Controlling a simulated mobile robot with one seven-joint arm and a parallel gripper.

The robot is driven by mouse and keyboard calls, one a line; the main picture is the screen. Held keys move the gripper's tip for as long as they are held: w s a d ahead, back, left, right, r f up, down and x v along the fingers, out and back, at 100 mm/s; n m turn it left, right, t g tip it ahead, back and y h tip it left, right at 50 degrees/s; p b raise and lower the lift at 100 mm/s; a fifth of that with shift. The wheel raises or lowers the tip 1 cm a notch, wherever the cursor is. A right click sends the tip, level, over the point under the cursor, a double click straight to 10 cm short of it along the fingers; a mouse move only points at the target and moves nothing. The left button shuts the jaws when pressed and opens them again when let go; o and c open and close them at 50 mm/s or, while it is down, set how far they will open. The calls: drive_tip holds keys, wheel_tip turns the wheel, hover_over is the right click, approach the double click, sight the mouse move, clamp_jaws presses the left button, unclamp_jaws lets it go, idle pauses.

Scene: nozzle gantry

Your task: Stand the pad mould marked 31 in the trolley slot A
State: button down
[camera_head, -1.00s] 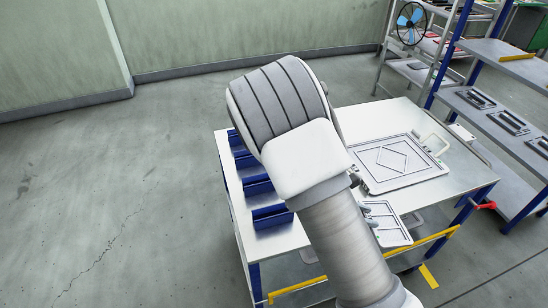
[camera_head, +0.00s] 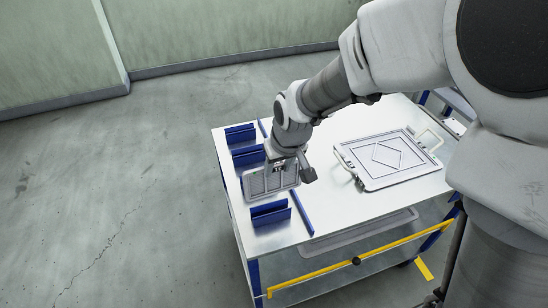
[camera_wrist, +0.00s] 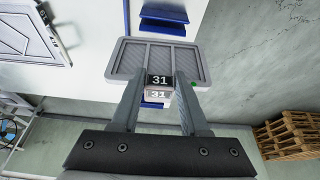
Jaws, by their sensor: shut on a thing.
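The pad mould marked 31 (camera_wrist: 160,56) is a grey framed plate with ribbed dark panels. My gripper (camera_wrist: 158,88) is shut on its edge at the 31 label. In the head view the mould (camera_head: 268,181) is among the blue slots on the trolley top (camera_head: 330,215), between the second slot from the back (camera_head: 248,156) and the front slot (camera_head: 270,212). My gripper (camera_head: 285,160) is above it. It is roughly upright, its face towards the camera. I cannot tell whether it touches a slot. No slot letters are readable, so slot A cannot be picked out.
Another blue slot (camera_head: 240,133) stands at the back left. A low blue rail (camera_head: 301,212) runs beside the slots. A large framed plate with a diamond (camera_head: 388,158) and handles lies on the right of the trolley top. Wooden pallets (camera_wrist: 288,133) stand on the floor.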

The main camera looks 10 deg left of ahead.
drive_tip(key=shift+w+a+r+m+t, duration=0.15)
drive_tip(key=shift+a+r, duration=0.1)
drive_tip(key=shift+r, duration=0.15)
drive_tip(key=shift+s+a+r+m+t, duration=0.15)
drive_tip(key=shift+a+r, duration=0.1)
drive_tip(key=shift+r, duration=0.15)
wheel_tip(320, 180, down, 16)
drive_tip(key=b, duration=1.1)
drive_tip(key=shift+r, duration=0.25)
drive_tip(key=shift+w, duration=0.1)
drive_tip(key=shift+c, duration=1.7)
unclamp_jaws()
drive_tip(key=p+v, duration=0.2)
drive_tip(key=v, duration=1.5)
drive_tip(key=shift+d+r, duration=0.15)
drive_tip(key=shift+r, duration=0.05)
